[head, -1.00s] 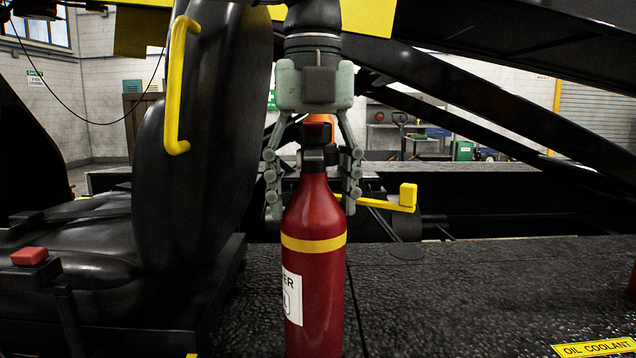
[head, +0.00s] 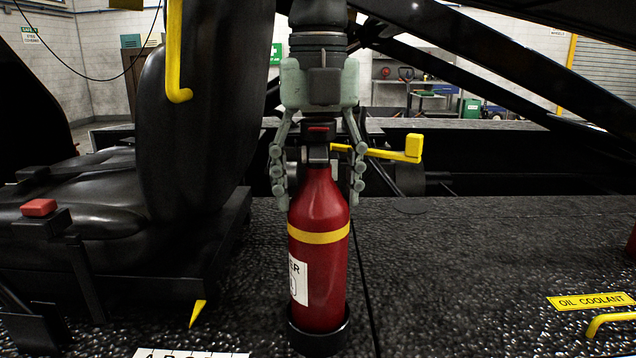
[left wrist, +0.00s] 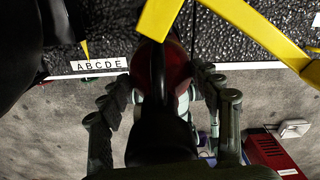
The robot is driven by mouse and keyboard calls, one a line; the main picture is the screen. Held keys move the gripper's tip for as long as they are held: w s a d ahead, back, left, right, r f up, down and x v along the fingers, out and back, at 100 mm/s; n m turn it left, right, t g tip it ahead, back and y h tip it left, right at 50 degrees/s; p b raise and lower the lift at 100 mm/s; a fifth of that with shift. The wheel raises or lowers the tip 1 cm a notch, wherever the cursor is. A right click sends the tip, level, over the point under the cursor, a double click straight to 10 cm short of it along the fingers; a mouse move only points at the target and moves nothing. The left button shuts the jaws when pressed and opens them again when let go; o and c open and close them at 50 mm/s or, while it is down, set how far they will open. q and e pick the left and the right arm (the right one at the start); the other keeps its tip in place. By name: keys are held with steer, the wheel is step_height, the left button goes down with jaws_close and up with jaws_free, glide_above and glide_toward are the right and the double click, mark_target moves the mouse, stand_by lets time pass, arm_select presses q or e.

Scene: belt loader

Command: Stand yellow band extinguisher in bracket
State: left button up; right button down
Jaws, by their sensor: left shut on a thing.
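The red extinguisher with a yellow band (head: 318,238) stands upright in the middle of the head view. My left gripper (head: 317,185) comes down from above and is shut on its neck, a finger on either side. The base of the extinguisher meets a round black cup-like bracket (head: 318,343) on the floor plate. The cup's rim shows around the base; I cannot tell whether the extinguisher is fully seated. In the left wrist view the red body (left wrist: 178,62) is mostly hidden behind its dark head, between the fingers (left wrist: 172,100). My right gripper is not in view.
A black seat (head: 190,130) with a yellow handle (head: 176,60) stands close on the left. A yellow lever (head: 390,154) sticks out behind the extinguisher. A lettered white strip (left wrist: 100,65) lies near the bracket. Textured floor plate on the right is mostly clear, with an oil coolant label (head: 592,301).

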mark_target(318, 118)
arm_select(q)
steer(key=o, duration=1.9)
steer(key=shift+r, duration=0.15)
step_height(318, 118, up, 12)
steer(key=shift+f, duration=0.1)
